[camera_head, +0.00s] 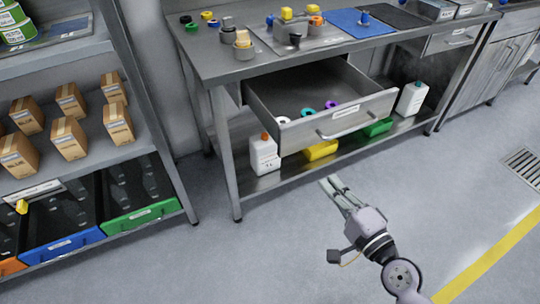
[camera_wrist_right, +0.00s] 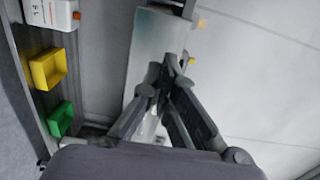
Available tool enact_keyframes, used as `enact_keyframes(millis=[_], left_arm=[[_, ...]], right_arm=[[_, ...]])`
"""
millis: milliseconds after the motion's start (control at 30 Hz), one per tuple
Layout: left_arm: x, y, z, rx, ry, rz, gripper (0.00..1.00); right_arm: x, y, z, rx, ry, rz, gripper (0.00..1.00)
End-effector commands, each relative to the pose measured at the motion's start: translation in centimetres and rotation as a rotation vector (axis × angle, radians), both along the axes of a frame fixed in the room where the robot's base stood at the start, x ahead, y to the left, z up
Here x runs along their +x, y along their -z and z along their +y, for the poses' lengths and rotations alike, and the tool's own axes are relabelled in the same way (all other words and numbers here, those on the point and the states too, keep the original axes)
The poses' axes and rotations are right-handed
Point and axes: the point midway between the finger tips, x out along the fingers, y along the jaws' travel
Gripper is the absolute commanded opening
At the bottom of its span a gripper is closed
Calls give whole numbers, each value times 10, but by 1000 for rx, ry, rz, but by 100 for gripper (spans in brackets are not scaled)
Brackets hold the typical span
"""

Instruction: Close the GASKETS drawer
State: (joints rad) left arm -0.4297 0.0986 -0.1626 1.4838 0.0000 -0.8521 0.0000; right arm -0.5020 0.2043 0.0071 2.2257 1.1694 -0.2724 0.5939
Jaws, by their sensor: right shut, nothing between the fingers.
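The open drawer (camera_head: 350,126) is grey metal and sticks out from under the steel workbench. Its front has a bar handle and a white label too small to read. White, teal and purple rings lie inside it. My right gripper (camera_head: 332,184) is shut and empty, in front of and below the drawer front, apart from it. The shut fingers also show in the right wrist view (camera_wrist_right: 170,72), over a pale panel that I cannot identify for certain. My left gripper is not in view.
A second drawer (camera_head: 451,39) at the bench's right is shut. The lower shelf holds white bottles (camera_head: 264,154), a yellow bin (camera_head: 321,150) and a green bin (camera_head: 378,127). A rack with cartons (camera_head: 69,138) stands at left. The floor before the bench is clear.

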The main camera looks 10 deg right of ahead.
Motion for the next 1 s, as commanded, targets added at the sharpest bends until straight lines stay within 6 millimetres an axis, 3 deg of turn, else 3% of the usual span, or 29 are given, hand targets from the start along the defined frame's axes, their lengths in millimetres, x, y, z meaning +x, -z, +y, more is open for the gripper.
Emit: enact_keyframes(millis=[267, 700, 1000], left_arm=[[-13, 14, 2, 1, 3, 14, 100], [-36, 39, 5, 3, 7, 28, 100], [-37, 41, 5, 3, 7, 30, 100]], right_arm=[[24, -9, 9, 17, -1, -11, 0], [106, -6, 39, 13, -2, -9, 0], [130, -5, 48, 11, -3, -8, 0]])
